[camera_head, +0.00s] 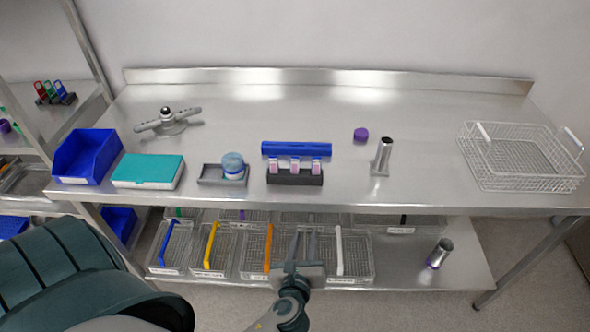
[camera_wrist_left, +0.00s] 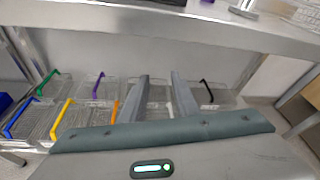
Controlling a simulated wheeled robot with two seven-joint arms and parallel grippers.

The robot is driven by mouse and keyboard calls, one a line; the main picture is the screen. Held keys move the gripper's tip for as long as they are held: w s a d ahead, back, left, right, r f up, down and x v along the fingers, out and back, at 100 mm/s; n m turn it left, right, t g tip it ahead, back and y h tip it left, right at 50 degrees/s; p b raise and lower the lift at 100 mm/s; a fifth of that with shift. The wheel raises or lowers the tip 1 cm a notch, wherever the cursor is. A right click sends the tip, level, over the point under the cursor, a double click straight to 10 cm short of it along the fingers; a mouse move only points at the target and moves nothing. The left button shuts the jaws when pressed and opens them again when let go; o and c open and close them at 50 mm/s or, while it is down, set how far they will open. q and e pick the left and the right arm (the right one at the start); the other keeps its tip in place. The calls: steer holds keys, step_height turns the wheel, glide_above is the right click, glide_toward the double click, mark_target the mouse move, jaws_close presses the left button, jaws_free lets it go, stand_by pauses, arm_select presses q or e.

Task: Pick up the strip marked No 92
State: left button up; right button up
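Several small white strips with pink marks stand upright in a dark rack (camera_head: 295,178) near the front edge of the steel table. They are a left strip (camera_head: 272,167), a middle strip (camera_head: 294,166) and a right strip (camera_head: 316,166). Their numbers are too small to read, so I cannot tell which is No 92. My left gripper (camera_head: 304,236) is below and in front of the tabletop, before the lower shelf. Its two fingers are apart and empty, which also shows in the left wrist view (camera_wrist_left: 160,92). My right gripper is not in view.
A blue block (camera_head: 297,149) lies behind the rack. A steel cylinder (camera_head: 383,156) and purple cap (camera_head: 361,134) are to its right; a blue-lidded jar (camera_head: 233,164) is to its left. The table edge (camera_head: 400,203) overhangs wire baskets (camera_head: 180,250). The table's right-centre is clear.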

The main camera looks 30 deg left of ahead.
arm_select(q)
steer(key=s+a+r+m+y, duration=0.1)
steer(key=r, duration=0.6)
steer(key=s+a+r+m+t+y, duration=0.1)
steer(key=a+r+y, duration=0.1)
steer(key=r, duration=0.6)
steer(key=shift+t+y, duration=0.3)
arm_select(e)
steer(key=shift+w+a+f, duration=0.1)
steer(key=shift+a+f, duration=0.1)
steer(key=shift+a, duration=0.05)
arm_select(q)
steer(key=shift+w+a, duration=0.1)
steer(key=p, duration=0.1)
glide_toward(294, 165)
steer(key=x, duration=0.2)
steer(key=p+x, duration=0.2)
steer(key=x, duration=0.4)
steer(key=shift+w+a, duration=0.15)
steer(key=shift+a, duration=0.05)
steer(key=shift+w+a, duration=0.15)
steer(key=shift+w, duration=0.1)
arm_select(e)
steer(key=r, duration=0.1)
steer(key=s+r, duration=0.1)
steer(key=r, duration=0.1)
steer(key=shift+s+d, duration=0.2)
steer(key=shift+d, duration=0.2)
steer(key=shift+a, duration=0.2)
